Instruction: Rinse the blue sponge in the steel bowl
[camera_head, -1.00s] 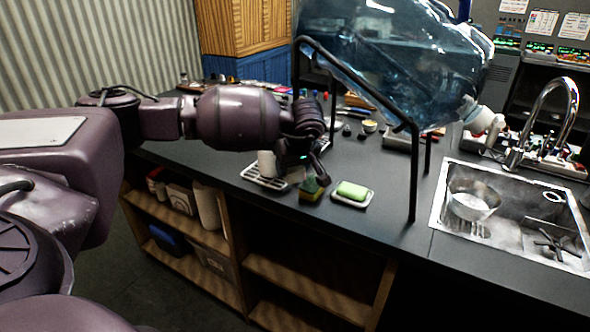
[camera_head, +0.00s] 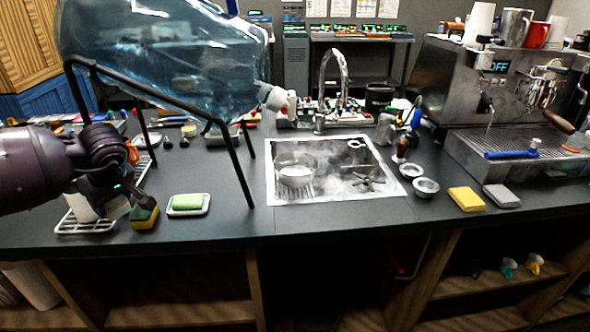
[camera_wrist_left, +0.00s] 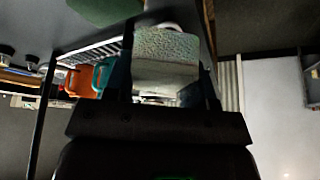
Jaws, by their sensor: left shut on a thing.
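My left gripper (camera_head: 138,196) is low over the counter at the left. It is shut on a sponge (camera_head: 145,216), which looks dark green with a yellow side in the head view. In the left wrist view the sponge (camera_wrist_left: 165,58) shows between the fingers as a pale grey-green textured block. I cannot tell whether it touches the counter. No clearly blue sponge shows. The steel bowl (camera_head: 296,171) sits in the left part of the sink (camera_head: 335,194), under the tap (camera_head: 322,80). My right gripper is out of view.
A green soap block on a white dish (camera_head: 188,205) lies right of the held sponge. A black stand (camera_head: 240,170) with a large water bottle (camera_head: 165,60) stands between gripper and sink. A yellow sponge (camera_head: 466,199) and grey block (camera_head: 502,196) lie at the right by the espresso machine.

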